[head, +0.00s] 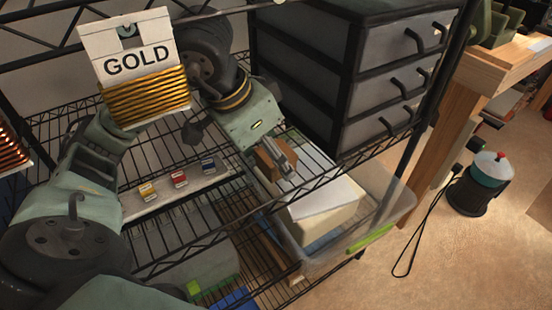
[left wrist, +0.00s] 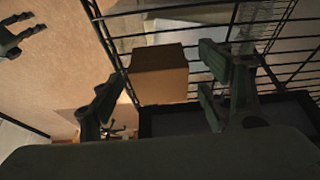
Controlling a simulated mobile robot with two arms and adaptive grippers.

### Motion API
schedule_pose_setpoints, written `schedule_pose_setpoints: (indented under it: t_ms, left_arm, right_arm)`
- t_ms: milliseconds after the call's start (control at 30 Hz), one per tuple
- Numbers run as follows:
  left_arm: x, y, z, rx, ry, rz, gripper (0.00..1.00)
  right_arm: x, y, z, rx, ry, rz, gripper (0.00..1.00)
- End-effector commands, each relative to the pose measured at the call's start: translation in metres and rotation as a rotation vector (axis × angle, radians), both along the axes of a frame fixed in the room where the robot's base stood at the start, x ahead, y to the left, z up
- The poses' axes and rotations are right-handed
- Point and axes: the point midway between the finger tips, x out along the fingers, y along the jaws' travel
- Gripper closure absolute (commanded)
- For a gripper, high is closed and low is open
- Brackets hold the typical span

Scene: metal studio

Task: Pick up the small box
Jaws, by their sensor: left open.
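The small box (head: 263,167) is plain brown cardboard. In the head view it is partly hidden by my left gripper (head: 278,158), which reaches down to it from the upper left over the wire shelf. In the left wrist view the small box (left wrist: 160,74) shows between the spread fingers of my left gripper (left wrist: 161,82). The left finger is close to the box's left side, and a gap shows at the right finger. The gripper is open; I cannot tell whether either finger touches the box. My right gripper is not in view.
A dark drawer cabinet (head: 345,75) stands just right of the gripper. A clear bin (head: 385,205) holding papers is below. A hanging GOLD wire card (head: 138,65) and small coloured packs (head: 180,181) are at left. Wire shelf bars (head: 330,168) run close by.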

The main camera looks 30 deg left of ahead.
Motion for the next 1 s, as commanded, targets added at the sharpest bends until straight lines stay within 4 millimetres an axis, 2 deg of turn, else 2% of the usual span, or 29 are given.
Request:
schedule_pose_setpoints:
  t_ms: [67,500,967,1000]
  left_arm:
    - [-0.0001,0.0,0.0002,0.0,0.0,0.0,0.33]
    - [-0.0002,0.0002,0.0004,0.0,0.0,0.0,0.71]
    - [0.0002,0.0001,0.0085,0.001,-0.002,0.002,0.71]
    - [-0.0015,-0.0067,0.0079,-0.002,-0.001,-0.003,0.71]
  right_arm:
    - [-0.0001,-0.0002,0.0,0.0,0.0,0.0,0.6]
    - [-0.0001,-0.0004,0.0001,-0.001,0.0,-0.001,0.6]
    - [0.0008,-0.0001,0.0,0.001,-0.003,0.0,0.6]
    - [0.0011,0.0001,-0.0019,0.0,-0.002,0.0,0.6]
